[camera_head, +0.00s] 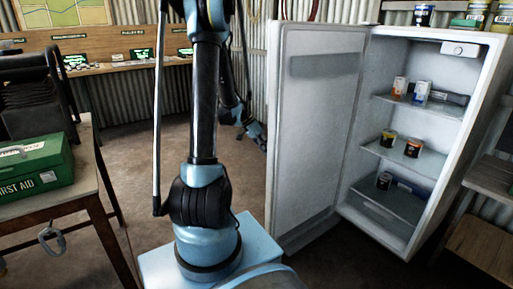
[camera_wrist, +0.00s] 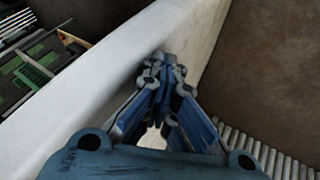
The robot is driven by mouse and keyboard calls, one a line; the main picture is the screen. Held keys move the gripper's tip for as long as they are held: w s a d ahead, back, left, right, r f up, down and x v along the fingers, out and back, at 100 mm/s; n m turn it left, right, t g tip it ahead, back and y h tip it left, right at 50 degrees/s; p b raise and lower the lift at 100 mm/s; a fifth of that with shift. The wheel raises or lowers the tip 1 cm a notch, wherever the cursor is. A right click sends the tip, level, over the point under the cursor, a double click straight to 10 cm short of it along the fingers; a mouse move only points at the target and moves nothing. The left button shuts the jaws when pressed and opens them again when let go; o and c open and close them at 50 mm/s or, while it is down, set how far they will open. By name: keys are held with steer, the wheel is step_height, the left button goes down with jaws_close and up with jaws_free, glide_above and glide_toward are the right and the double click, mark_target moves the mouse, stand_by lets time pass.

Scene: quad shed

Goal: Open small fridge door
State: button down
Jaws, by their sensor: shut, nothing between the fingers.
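The small white fridge (camera_head: 455,75) stands at the right in the head view. Its door (camera_head: 318,125) is swung wide open to the left, so the shelves inside show. My gripper (camera_head: 260,138) is to the left of the door, on its outer side, at about mid height. In the wrist view my gripper (camera_wrist: 163,68) has its fingertips together and nothing between them. The white door (camera_wrist: 95,80) runs diagonally close to the fingertips there. I cannot tell whether they touch it. The door's handle is not visible.
A table with a green first aid box (camera_head: 35,165) is at the left. A workbench (camera_head: 110,68) lines the back wall. Brown floor (camera_head: 130,120) lies clear between.

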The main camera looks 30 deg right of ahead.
steer(key=shift+n, duration=0.4)
steer(key=s, duration=0.9)
steer(key=shift+s+d, duration=0.2)
steer(key=shift+d, duration=0.05)
steer(key=shift+w+a, duration=0.15)
steer(key=shift+w, duration=0.5)
steer(key=w, duration=0.2)
steer(key=shift+w+a, duration=0.4)
glide_toward(276, 153)
steer(key=shift+w+a+f, duration=0.25)
steer(key=shift+f, duration=0.2)
steer(key=shift+w+a+f, duration=0.2)
steer(key=shift+a+f, duration=0.05)
steer(key=shift+f, duration=0.15)
